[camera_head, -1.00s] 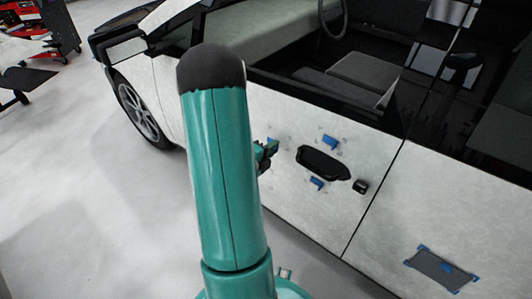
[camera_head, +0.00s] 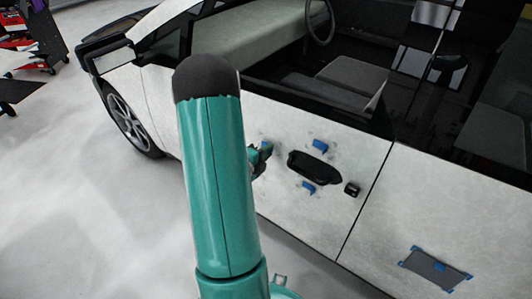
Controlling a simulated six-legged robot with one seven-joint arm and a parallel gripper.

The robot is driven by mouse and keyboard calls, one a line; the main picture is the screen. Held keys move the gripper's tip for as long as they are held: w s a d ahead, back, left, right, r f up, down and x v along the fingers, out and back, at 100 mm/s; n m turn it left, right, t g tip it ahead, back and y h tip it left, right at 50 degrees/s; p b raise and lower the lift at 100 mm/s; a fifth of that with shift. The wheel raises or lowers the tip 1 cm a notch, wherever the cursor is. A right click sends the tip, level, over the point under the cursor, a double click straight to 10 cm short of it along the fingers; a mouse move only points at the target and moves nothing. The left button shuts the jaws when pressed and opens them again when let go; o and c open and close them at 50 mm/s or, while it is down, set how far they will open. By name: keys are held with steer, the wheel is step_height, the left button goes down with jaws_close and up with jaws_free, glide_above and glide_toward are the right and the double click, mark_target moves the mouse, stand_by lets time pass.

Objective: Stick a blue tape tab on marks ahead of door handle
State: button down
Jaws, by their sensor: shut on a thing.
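The black door handle (camera_head: 315,167) sits on the pale door of the car. One blue tape tab (camera_head: 320,146) is stuck above it and another blue tab (camera_head: 308,187) below it, with dark smudges around them. My gripper (camera_head: 264,155) is at the door surface, left of the handle, on the side toward the front wheel. It is small and partly hidden behind my teal arm. A bit of blue tape (camera_head: 267,145) shows at its fingertips, and the gripper appears shut on it. The marks there are mostly covered; I cannot tell if the tape touches the door.
A small black fitting (camera_head: 351,190) sits right of the handle. A grey patch (camera_head: 434,268) with blue tape corners is on the rear door. The side mirror (camera_head: 113,57) juts out at upper left. The floor (camera_head: 90,220) left of my arm is clear.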

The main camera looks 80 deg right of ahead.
steer(key=shift+s+d+f, duration=0.1)
steer(key=shift+s+d, duration=0.2)
steer(key=shift+d, duration=0.35)
stand_by(1.0)
steer(key=c, duration=1.2)
jaws_free()
